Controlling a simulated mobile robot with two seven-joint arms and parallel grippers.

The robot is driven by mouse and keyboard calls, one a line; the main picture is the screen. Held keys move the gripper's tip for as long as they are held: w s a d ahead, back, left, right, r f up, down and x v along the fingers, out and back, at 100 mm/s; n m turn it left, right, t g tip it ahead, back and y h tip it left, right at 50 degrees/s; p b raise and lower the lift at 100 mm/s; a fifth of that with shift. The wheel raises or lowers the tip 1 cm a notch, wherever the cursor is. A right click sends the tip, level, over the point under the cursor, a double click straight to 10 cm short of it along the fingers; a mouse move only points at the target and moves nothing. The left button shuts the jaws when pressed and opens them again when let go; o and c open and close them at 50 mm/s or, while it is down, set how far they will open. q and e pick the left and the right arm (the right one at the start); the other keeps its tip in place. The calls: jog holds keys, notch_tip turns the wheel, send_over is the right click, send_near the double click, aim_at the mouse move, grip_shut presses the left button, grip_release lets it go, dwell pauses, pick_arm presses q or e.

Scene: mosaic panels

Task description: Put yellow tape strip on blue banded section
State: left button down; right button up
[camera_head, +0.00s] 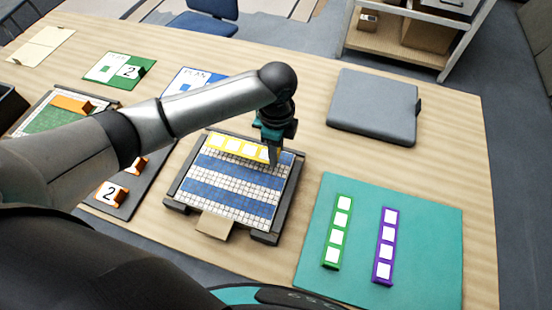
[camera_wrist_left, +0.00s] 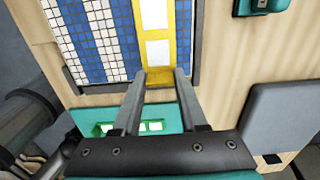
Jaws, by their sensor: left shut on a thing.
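The yellow tape strip (camera_head: 230,146) with white squares lies along the far edge of the mosaic panel with blue bands (camera_head: 228,187). In the left wrist view the strip (camera_wrist_left: 157,25) runs along the edge of the blue and white tiles (camera_wrist_left: 95,35). My left gripper (camera_head: 272,158) is shut on the strip's right end in the head view. Its fingers (camera_wrist_left: 160,76) close around that end in the wrist view. I cannot tell whether the strip touches the panel or is slightly above it. My right gripper is not in view.
A teal mat (camera_head: 365,245) holds a green strip (camera_head: 338,232) and a purple strip (camera_head: 385,247). A grey case (camera_head: 373,107) lies at the back right. Number cards and another panel (camera_head: 50,118) with an orange strip stand left. Bare table lies right of the panel.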

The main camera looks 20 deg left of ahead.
pick_arm(q)
jog(key=shift+f+b, duration=0.4)
jog(key=shift+f, duration=1.7)
jog(key=shift+f, duration=0.15)
jog(key=shift+c, duration=2.2)
grip_release()
notch_tip(320, 180, up, 12)
jog(key=shift+r+p, duration=0.15)
jog(key=shift+p, duration=1)
